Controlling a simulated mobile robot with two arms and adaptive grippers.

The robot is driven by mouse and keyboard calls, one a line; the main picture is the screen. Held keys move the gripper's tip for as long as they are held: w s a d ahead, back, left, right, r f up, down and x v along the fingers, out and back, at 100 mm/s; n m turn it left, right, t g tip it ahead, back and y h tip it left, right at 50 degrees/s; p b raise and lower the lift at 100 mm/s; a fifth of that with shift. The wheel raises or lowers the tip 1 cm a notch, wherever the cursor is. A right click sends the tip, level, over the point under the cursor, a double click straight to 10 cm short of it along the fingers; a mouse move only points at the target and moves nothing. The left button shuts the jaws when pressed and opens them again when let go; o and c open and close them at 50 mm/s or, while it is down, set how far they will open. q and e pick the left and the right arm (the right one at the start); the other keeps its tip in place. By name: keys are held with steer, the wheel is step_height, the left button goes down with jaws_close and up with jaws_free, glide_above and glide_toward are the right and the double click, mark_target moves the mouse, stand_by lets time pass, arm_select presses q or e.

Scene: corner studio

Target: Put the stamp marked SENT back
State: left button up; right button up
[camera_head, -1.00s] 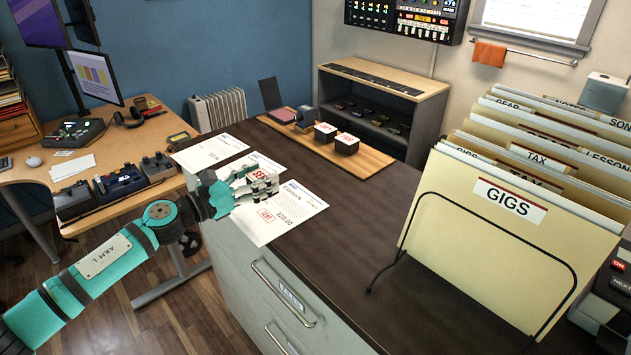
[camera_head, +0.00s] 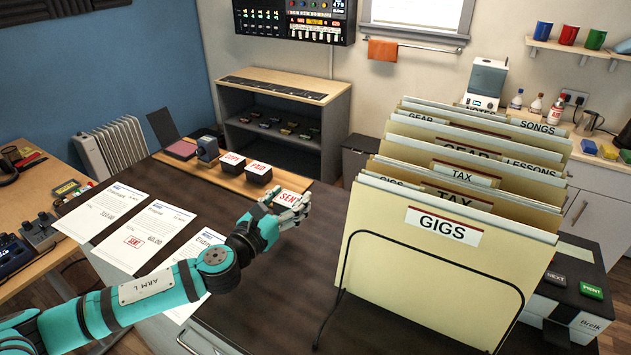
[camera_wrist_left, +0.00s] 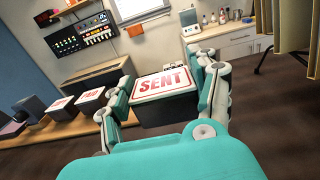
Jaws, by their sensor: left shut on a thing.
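The stamp marked SENT (camera_head: 289,198) is a black block with a white top and red letters. My left gripper (camera_head: 284,213) is shut on it, near the right end of the wooden tray (camera_head: 215,174). In the left wrist view the SENT stamp (camera_wrist_left: 165,86) sits between the fingers, its label upright to that camera. I cannot tell whether it touches the tray. The COPY stamp (camera_head: 231,163) and the PAID stamp (camera_head: 258,171) stand side by side on the tray, left of the SENT stamp. My right gripper is not in view.
Paper invoices (camera_head: 146,238) lie along the counter's left side; the middle one bears a red SENT mark. A wire rack (camera_head: 410,262) with folders (camera_head: 447,255) stands to the right.

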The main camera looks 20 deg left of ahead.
arm_select(q)
steer(key=w+a, duration=0.2)
steer(key=w, duration=0.2)
steer(key=w+a+p, duration=0.1)
steer(key=w+a, duration=0.2)
steer(key=w, duration=0.2)
steer(key=w+a+f, duration=0.1)
steer(key=w+a, duration=0.1)
steer(key=w, duration=0.2)
steer(key=shift+w+a+f+p, duration=0.1)
steer(key=shift+w+a+p, duration=0.05)
steer(key=shift+a+p, duration=0.15)
step_height(320, 180, down, 3)
steer(key=shift+f, duration=0.3)
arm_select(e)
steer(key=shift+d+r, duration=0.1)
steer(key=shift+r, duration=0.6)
arm_select(q)
steer(key=shift+f+b, duration=0.2)
steer(key=shift+b, duration=0.15)
steer(key=o, duration=1.2)
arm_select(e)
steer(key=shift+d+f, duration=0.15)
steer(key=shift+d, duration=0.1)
arm_select(q)
steer(key=shift+r, duration=0.1)
